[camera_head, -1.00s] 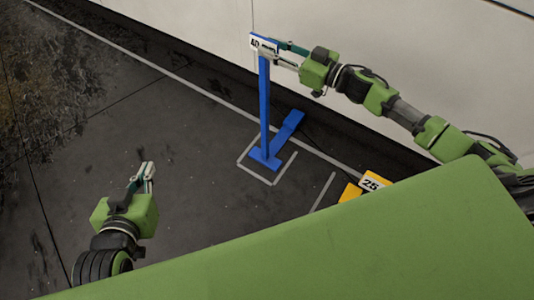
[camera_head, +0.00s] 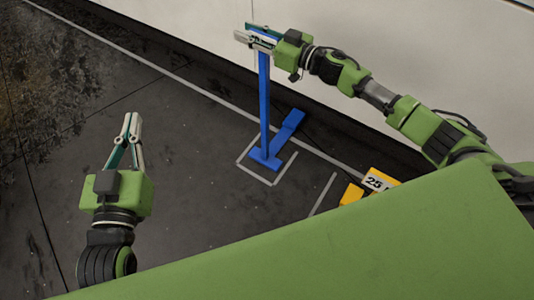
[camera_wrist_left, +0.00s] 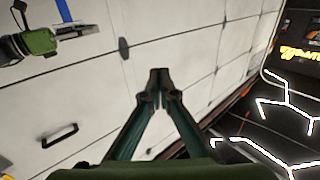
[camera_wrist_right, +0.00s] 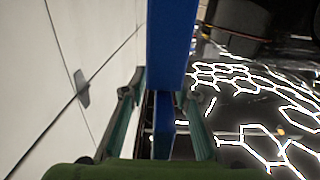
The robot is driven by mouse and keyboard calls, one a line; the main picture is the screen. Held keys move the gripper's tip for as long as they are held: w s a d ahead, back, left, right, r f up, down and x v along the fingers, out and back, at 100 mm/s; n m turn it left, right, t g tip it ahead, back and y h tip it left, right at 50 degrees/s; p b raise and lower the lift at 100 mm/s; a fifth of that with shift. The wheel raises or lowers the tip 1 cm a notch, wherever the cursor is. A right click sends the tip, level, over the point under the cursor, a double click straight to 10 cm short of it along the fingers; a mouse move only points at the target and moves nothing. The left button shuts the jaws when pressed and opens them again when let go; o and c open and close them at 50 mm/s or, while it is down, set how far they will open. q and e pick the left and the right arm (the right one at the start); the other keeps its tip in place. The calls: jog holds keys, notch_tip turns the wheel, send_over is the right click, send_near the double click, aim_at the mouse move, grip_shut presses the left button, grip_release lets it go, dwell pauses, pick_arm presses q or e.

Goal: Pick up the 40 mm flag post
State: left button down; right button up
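The blue 40 mm flag post (camera_head: 264,105) stands upright on its blue foot, inside a marked outline on the floor, in the head view. My right gripper (camera_head: 250,34) is at the top of the post, and its fingers hide the label plate. In the right wrist view the blue post (camera_wrist_right: 171,45) appears between the two spread fingers (camera_wrist_right: 158,88), with a gap visible on the left side; a firm grip does not show. My left gripper (camera_head: 131,120) is empty, well to the left of the post, with its fingertips together, as the left wrist view (camera_wrist_left: 159,78) also shows.
A yellow post with a 25 label (camera_head: 378,181) lies to the right, partly hidden by my green body. A pale wall (camera_head: 400,70) with a dark base strip runs behind the blue post. The dark floor (camera_head: 190,150) between my left gripper and the post is clear.

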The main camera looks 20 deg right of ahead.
grip_shut()
jog(key=shift+r, duration=0.15)
jog(key=shift+r, duration=0.1)
